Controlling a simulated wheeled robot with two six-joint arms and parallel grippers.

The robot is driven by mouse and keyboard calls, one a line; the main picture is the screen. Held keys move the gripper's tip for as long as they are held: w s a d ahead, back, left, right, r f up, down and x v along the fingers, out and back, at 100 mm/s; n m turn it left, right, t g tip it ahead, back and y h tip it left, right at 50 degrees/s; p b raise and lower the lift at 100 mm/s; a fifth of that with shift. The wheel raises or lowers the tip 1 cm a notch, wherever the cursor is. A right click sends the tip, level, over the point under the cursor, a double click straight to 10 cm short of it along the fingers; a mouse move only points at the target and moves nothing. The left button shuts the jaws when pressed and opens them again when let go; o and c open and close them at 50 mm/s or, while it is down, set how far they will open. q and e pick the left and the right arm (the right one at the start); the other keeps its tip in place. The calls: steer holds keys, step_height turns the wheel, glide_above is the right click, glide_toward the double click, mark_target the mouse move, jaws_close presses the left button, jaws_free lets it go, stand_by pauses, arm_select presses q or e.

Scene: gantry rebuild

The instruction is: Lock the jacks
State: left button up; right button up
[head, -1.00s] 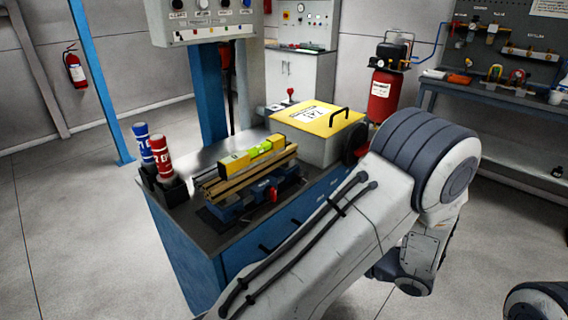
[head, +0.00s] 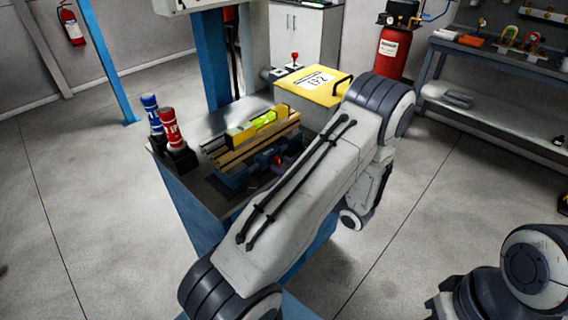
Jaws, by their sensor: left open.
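A blue jack assembly (head: 235,178) sits on the workbench, under a bar with a yellow level (head: 257,126) on it. A red knob (head: 277,159) shows at its front, close to my left forearm. My left arm crosses in front of the bench and bends down on its right side. The wrist end near my left gripper (head: 352,219) hangs beside the bench, apart from the jack. Its fingers are mostly hidden and I see nothing held. My right gripper is out of view; only part of my right arm shows at the lower right.
A blue and a red canister (head: 170,129) stand at the bench's left corner. A yellow-topped box (head: 316,84) with a black handle is at its back right. A blue post (head: 106,65) stands behind left. A shelf bench (head: 495,110) is at the right. The floor between is clear.

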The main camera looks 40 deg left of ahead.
arm_select(q)
steer(key=shift+a, duration=0.35)
jaws_close()
